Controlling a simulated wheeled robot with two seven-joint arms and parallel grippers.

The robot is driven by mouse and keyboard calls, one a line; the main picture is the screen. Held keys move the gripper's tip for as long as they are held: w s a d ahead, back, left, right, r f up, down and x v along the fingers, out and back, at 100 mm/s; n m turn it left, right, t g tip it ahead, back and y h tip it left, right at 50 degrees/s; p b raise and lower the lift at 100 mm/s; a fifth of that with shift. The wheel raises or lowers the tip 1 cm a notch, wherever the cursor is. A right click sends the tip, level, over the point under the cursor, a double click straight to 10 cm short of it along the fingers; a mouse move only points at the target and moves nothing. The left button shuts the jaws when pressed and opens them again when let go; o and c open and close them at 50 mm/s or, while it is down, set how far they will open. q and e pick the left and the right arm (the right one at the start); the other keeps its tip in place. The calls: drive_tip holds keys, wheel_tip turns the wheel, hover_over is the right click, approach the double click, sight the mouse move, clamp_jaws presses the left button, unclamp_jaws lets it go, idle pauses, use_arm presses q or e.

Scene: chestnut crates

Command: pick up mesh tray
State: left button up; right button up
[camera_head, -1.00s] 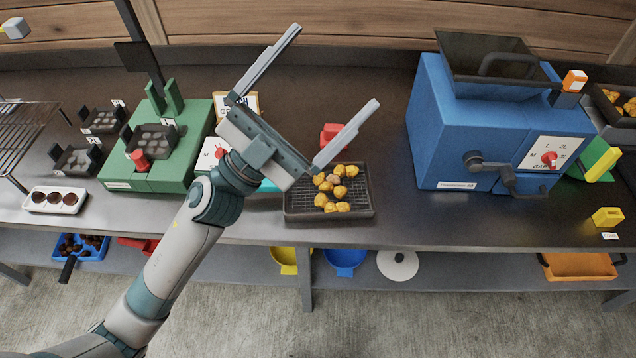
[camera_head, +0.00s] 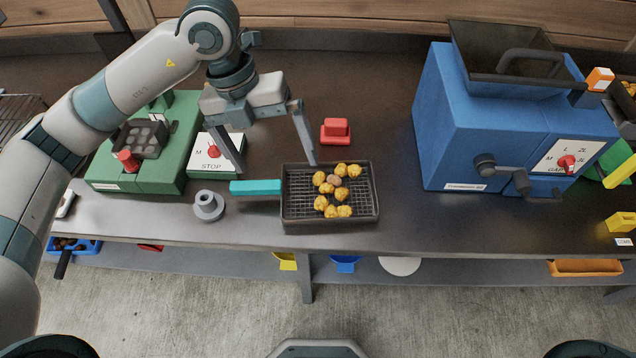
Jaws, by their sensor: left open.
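The mesh tray (camera_head: 300,216) is a dark rectangular tray with a wire mesh floor and a teal handle (camera_head: 255,187) sticking out to its left. It rests near the front of the dark bench and holds several yellow chestnuts (camera_head: 323,203) and a brownish one. My left gripper (camera_head: 277,166) is open and points down, its fingers apart above and behind the handle. I see nothing between the fingers. My right gripper is not in view.
A grey flanged piece (camera_head: 208,206) stands left of the handle. A red block (camera_head: 335,131) lies behind the tray. A blue machine (camera_head: 463,130) stands right, with clear bench between.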

use_arm(q)
drive_tip(key=w+a+r+n+t+y, duration=0.1)
drive_tip(key=w+a+y, duration=0.1)
drive_tip(key=w+a, duration=0.2)
drive_tip(key=shift+a+r+y, duration=0.25)
drive_tip(key=shift+a+y, duration=0.05)
drive_tip(key=shift+a, duration=0.6)
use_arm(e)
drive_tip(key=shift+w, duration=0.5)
use_arm(q)
drive_tip(key=shift+f, duration=0.1)
drive_tip(key=p, duration=0.2)
approach(255, 184)
wheel_tip(255, 184, down, 4)
drive_tip(key=shift+s+r+p, duration=0.1)
drive_tip(key=shift+s+p, duration=0.05)
drive_tip(key=shift+p, duration=0.5)
drive_tip(key=shift+f, duration=0.6)
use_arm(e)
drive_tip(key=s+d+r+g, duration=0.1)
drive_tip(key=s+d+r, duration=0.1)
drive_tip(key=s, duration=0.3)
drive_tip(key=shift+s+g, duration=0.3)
